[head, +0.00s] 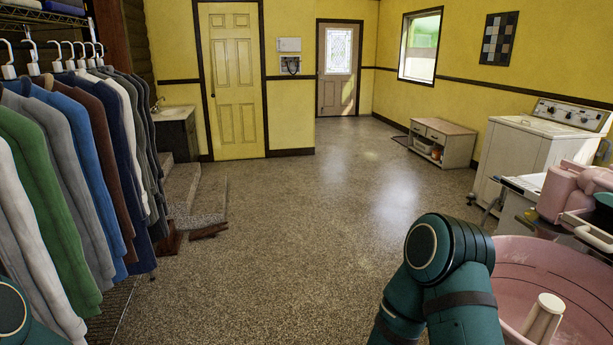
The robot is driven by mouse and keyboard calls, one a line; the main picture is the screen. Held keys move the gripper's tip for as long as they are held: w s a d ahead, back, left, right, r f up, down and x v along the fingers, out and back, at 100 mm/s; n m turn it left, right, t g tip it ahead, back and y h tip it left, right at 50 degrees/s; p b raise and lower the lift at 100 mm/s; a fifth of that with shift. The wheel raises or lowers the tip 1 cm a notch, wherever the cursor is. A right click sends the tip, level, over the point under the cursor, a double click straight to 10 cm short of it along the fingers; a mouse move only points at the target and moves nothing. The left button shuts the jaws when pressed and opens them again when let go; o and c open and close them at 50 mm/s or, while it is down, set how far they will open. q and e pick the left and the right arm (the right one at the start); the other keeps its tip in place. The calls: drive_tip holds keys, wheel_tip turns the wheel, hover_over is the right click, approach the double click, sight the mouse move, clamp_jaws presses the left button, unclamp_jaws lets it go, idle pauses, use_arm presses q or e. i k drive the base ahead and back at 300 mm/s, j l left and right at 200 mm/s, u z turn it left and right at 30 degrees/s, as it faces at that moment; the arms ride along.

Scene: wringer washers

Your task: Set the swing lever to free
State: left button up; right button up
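A pink wringer washer stands at the lower right of the head view, cut off by the picture edge. Its open tub (528,262) holds a pale agitator (543,318). A pink wringer head (567,192) sits above the tub at the right edge. A pale curved bar (595,238) shows below the wringer head; I cannot tell if it is the swing lever or how it is set. My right arm rises in front of the tub's left side, but its gripper is out of view. Only a bit of my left arm shows at the lower left; its gripper is out of view.
A clothes rack with hanging garments (75,165) fills the left side. A white appliance (527,150) stands behind the washer at right. A low wooden cabinet (452,143) is by the right wall. Carpeted steps (196,193) lie ahead left. The middle floor is clear.

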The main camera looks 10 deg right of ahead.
sight(520, 220)
drive_tip(key=i+z, duration=0.2)
drive_tip(key=i, duration=0.25)
drive_tip(key=i+j+z, duration=0.15)
drive_tip(key=i, duration=0.3)
drive_tip(key=i+j+z, duration=0.2)
drive_tip(key=i, duration=0.2)
drive_tip(key=i+z, duration=0.35)
drive_tip(key=i+j+z, duration=0.15)
drive_tip(key=z, duration=0.25)
drive_tip(key=i+j+z, duration=0.2)
drive_tip(key=z, duration=0.15)
drive_tip(key=i+j+z, duration=0.25)
drive_tip(key=z, duration=0.25)
drive_tip(key=i+j+z, duration=0.2)
drive_tip(key=j+z, duration=0.3)
drive_tip(key=i+j+z, duration=0.4)
drive_tip(key=i+j, duration=0.15)
drive_tip(key=i, duration=0.15)
drive_tip(key=k+l+z, duration=0.1)
drive_tip(key=k+z, duration=0.25)
drive_tip(key=k, duration=0.15)
drive_tip(key=i+j+z, duration=0.1)
drive_tip(key=z, duration=0.25)
drive_tip(key=j+z, duration=0.25)
drive_tip(key=z, duration=0.15)
drive_tip(key=i+j+z, duration=0.1)
drive_tip(key=j+z, duration=0.5)
drive_tip(key=j, duration=0.15)
drive_tip(key=j+z, duration=0.25)
drive_tip(key=j, duration=0.15)
